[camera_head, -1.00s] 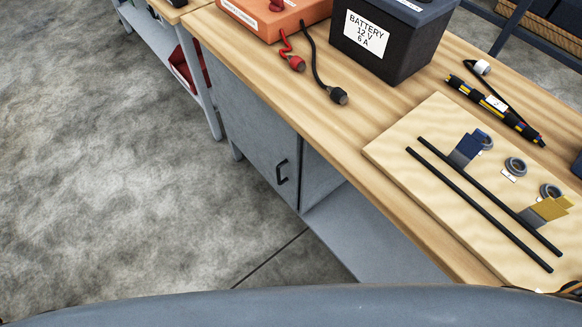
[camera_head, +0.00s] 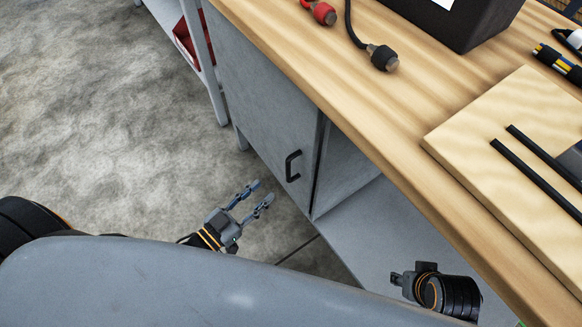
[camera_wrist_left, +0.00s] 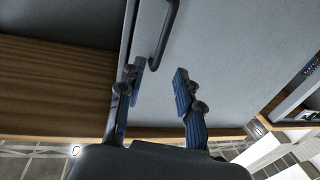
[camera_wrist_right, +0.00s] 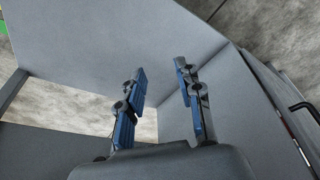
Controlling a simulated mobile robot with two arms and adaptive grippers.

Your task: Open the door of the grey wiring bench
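The grey wiring bench has a wooden top (camera_head: 400,125) and a grey door (camera_head: 262,115) on its cabinet, which looks shut. The door's black handle (camera_head: 292,166) is near the door's right edge. My left gripper (camera_head: 262,193) is open and empty, with its fingertips a little apart from the handle. In the left wrist view the handle (camera_wrist_left: 166,35) lies just beyond and between the open fingers (camera_wrist_left: 158,78). My right gripper (camera_head: 400,278) is partly visible near the lower shelf, right of the cabinet. In the right wrist view its fingers (camera_wrist_right: 160,70) are open and empty.
A black battery (camera_head: 455,18) and a wooden board (camera_head: 490,130) with black rods are on the bench top. A grey lower shelf (camera_head: 375,225) runs right of the cabinet. Another bench with a red bin (camera_head: 188,40) stands beyond. The concrete floor (camera_head: 100,120) before the door is clear.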

